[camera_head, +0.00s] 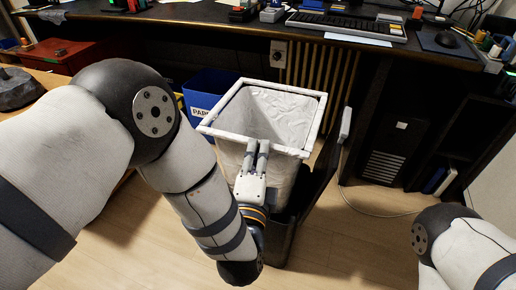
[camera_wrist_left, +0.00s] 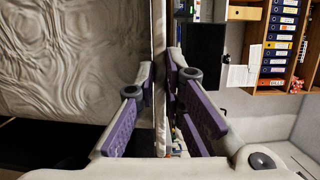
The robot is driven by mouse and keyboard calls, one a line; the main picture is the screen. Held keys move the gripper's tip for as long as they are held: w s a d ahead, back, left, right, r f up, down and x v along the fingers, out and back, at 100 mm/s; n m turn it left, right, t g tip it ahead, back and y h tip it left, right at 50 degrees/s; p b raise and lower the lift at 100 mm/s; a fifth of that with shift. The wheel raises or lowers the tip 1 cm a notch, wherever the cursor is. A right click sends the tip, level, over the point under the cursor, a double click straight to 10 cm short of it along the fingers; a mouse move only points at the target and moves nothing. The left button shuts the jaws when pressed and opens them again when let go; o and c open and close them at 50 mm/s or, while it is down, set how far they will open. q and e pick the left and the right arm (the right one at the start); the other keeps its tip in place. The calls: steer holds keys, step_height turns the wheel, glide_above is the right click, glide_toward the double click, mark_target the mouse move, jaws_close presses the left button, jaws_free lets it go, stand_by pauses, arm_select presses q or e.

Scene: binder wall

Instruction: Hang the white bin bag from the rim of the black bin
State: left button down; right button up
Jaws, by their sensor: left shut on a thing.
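The white bin bag (camera_head: 294,107) is held open with a square, thick-edged mouth in the head view. Its lower part goes down inside or in front of the black bin (camera_head: 283,240); I cannot tell exactly where it ends. The bin's dark wall shows below and to the right of the bag. My left gripper (camera_head: 257,150) is shut on the near edge of the bag's mouth. In the left wrist view the gripper (camera_wrist_left: 162,82) has a finger on each side of the bag's thin edge, and the wrinkled bag (camera_wrist_left: 70,45) fills the left. My right gripper is out of view.
A blue paper box (camera_head: 205,88) stands behind the bag on the left. A desk with a keyboard (camera_head: 347,27) runs along the back. A dark computer tower (camera_head: 392,150) stands at the right, with a cable on the floor. The wooden floor (camera_head: 345,245) is clear in front.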

arm_select(q)
steer(key=shift+f, duration=0.65)
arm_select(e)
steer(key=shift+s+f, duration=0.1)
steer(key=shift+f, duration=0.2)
arm_select(q)
steer(key=shift+f+b, duration=0.1)
steer(key=shift+b, duration=0.2)
steer(key=shift+f+b, duration=1.55)
steer(key=shift+f, duration=1.4)
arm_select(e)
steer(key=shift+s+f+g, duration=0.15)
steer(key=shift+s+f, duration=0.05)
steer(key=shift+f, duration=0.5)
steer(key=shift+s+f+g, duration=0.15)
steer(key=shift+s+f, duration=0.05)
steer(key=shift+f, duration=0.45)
arm_select(q)
step_height(320, 180, down, 8)
steer(key=b, duration=0.4)
steer(key=shift+r, duration=0.25)
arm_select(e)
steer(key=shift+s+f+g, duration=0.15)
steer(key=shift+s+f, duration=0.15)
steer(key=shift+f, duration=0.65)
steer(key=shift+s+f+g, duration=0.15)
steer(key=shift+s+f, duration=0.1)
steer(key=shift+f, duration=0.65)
